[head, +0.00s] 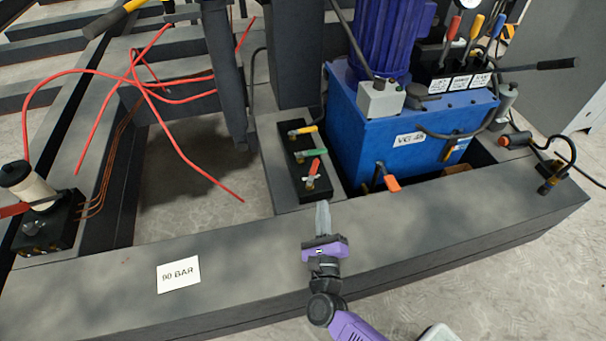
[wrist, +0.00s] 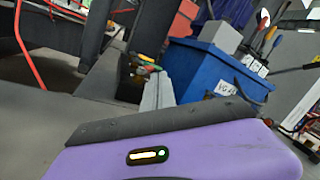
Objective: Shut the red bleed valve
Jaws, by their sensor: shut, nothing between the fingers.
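The red-handled valve (head: 313,167) sits on a narrow black block (head: 299,160) beside the blue tank. Its handle slants up and to the right from a brass body. In the wrist view, the shut fingers (wrist: 158,92) point toward the valves (wrist: 146,64), where the handles overlap and are small.
The blue power unit (head: 410,130) stands right of the block, with an orange-handled valve (head: 390,182) on its near side. A dark post (head: 230,90) rises on the left. Red hoses (head: 170,140) loop farther left. The near beam (head: 230,245) carries a "90 BAR" card (head: 178,274).

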